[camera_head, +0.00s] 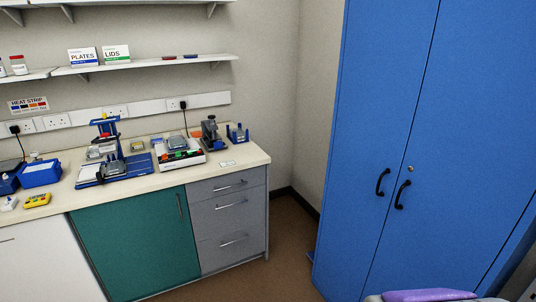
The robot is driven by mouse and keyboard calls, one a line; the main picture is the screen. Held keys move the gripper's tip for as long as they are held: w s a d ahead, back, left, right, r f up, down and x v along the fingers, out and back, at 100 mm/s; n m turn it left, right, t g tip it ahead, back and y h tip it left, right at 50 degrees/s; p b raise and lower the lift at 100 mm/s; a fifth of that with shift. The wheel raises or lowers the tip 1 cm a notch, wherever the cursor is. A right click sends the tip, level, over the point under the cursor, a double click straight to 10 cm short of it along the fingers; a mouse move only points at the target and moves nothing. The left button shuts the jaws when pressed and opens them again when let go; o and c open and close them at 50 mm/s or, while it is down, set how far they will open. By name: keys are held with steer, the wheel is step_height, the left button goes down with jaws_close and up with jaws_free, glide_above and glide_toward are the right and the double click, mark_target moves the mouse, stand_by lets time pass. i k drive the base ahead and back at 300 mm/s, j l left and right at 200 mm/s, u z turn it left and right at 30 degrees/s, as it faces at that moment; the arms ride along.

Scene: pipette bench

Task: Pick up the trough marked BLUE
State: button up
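The bench (235,158) is at the left, some distance away. I cannot make out a trough marked BLUE, as any lettering on the bench items is too small to read. A blue box (40,174) stands at the bench's left end. A small yellowish tray (137,147) sits near the back, behind a blue-framed device (112,168). A white device with coloured knobs (180,153) stands to its right. I cannot tell whether any of these is or holds the trough. My gripper is not in view.
Tall blue cupboards (415,120) with shut doors stand at the right. Brown floor (285,235) lies open between bench and cupboards. A wall shelf (150,64) holds PLATES (84,57) and LIDS (116,54) boxes. A purple-topped object (430,295) is cut off at bottom right.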

mark_target(156, 138)
steer(key=i+l+u, duration=0.45)
steer(key=i, duration=0.2)
steer(key=i+l+u, duration=0.45)
steer(key=i+j+u, duration=0.1)
steer(key=i+u, duration=0.15)
steer(key=i, duration=1)
steer(key=i+l+u, duration=0.25)
steer(key=i, duration=0.95)
